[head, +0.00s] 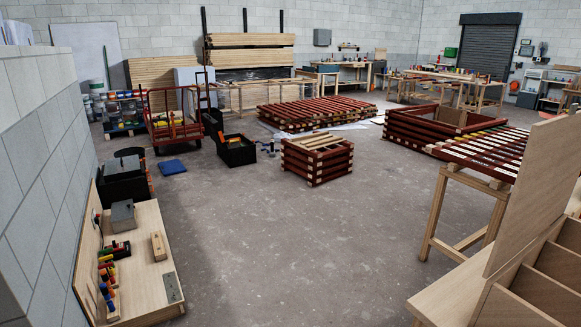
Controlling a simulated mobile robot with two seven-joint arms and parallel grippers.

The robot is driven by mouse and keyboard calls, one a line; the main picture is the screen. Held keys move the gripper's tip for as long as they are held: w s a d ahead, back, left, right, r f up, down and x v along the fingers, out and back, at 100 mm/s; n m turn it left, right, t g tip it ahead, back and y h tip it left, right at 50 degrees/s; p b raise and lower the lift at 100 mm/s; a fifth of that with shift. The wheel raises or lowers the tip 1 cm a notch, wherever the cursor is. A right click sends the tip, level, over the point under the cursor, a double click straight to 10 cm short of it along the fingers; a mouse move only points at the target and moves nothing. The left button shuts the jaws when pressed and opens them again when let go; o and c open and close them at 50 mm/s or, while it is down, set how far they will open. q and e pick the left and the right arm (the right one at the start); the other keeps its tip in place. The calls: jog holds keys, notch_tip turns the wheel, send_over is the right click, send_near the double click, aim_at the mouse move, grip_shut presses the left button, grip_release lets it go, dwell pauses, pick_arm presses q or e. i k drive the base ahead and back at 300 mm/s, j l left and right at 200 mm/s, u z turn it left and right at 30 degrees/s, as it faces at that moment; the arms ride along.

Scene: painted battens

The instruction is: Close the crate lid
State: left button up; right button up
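A small slatted crate (318,165) of dark red battens stands on the floor in the middle of the head view. Several pale slats lie across its top; I cannot tell whether they form a lid. At the lower right is an open wooden box with compartments (540,292), cut off by the picture edge. A flat wooden panel (528,195) stands steeply upright beside it; I cannot tell whether it is hinged to the box. Which of these is the task's crate is not clear. Neither of my grippers is in view.
A wooden bench with tools (150,235) stands at the left by a block wall (40,150). A table with red battens (480,155) is at right. Black bins (237,150), a red cart (172,125) and batten stacks (315,112) stand farther back. The central floor is clear.

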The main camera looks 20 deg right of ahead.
aim_at(550, 172)
jog(key=i+z, duration=0.2)
jog(key=z, duration=0.15)
jog(key=i+j+z, duration=0.15)
jog(key=z, duration=0.2)
jog(key=i+j+z, duration=0.15)
jog(key=z, duration=0.2)
jog(key=i+j+z, duration=0.1)
jog(key=z, duration=0.25)
jog(key=i+j+z, duration=0.15)
jog(key=z, duration=0.2)
jog(key=i+j+z, duration=0.15)
jog(key=z, duration=0.2)
jog(key=i+j+z, duration=0.2)
jog(key=z, duration=0.2)
jog(key=i+j+z, duration=0.1)
jog(key=j+z, duration=0.25)
